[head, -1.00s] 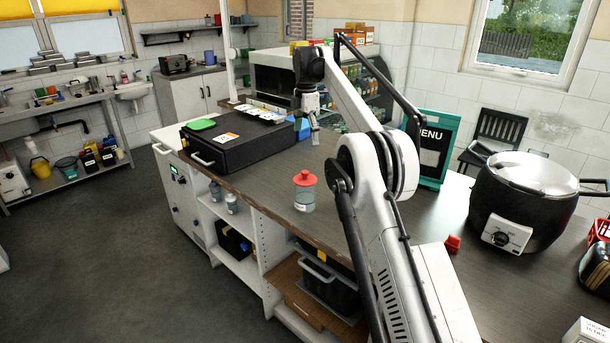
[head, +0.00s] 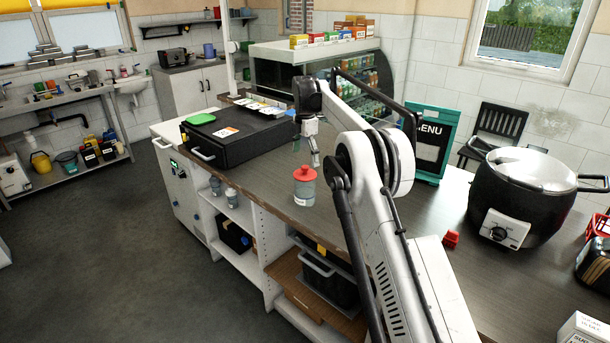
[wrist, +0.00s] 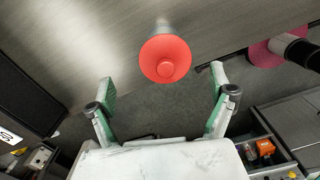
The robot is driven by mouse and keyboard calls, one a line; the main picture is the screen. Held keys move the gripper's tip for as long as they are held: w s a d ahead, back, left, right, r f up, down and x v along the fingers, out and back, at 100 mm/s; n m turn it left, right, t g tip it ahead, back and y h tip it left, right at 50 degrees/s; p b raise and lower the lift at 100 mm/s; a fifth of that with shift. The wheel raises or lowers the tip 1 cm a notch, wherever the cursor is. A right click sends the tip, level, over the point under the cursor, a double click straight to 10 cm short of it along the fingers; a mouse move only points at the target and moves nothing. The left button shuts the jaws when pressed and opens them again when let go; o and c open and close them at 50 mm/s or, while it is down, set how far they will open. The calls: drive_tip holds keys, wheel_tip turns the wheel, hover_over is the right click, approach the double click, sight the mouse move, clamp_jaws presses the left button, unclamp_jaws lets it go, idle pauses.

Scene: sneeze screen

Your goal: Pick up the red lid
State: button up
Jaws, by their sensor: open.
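The red lid (head: 305,173) sits on top of a clear greyish jar (head: 304,192) that stands upright near the front edge of the counter. In the wrist view the lid (wrist: 165,59) shows from above as a red disc with a round knob, just beyond and between the fingertips. My gripper (head: 314,155) is above the counter, close to the lid and a little behind it in the head view. In the wrist view its two green-padded fingers (wrist: 162,84) are spread wide apart and empty.
A black case (head: 235,138) lies on the counter to the left. A small red object (head: 451,239) and a black pot (head: 520,200) stand to the right. A green-framed menu board (head: 434,143) stands behind. The counter around the jar is clear.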

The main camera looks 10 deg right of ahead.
sight(305, 166)
drive_tip(key=shift+s+a+f+p, duration=0.1)
drive_tip(key=shift+s+f+p, duration=0.1)
drive_tip(key=shift+f, duration=0.55)
drive_tip(key=shift+s+d+f+p, duration=0.1)
drive_tip(key=shift+f+p, duration=0.15)
drive_tip(key=shift+f, duration=0.45)
drive_tip(key=shift+s+a+f+p, duration=0.1)
drive_tip(key=shift+s+f+p, duration=0.1)
drive_tip(key=shift+f, duration=1.1)
drive_tip(key=c, duration=1.1)
drive_tip(key=shift+o, duration=0.2)
drive_tip(key=shift+w, duration=0.1)
drive_tip(key=shift+r, duration=0.1)
drive_tip(key=shift+r, duration=0.45)
drive_tip(key=r, duration=0.1)
drive_tip(key=r+b, duration=0.1)
drive_tip(key=r, duration=0.1)
drive_tip(key=shift+s+a+r, duration=0.15)
drive_tip(key=shift+s, duration=0.05)
drive_tip(key=s+a+r+b, duration=0.2)
drive_tip(key=s+a+r, duration=0.4)
drive_tip(key=s+a, duration=0.1)
drive_tip(key=shift+s+a+r, duration=0.35)
drive_tip(key=shift+s, duration=0.25)
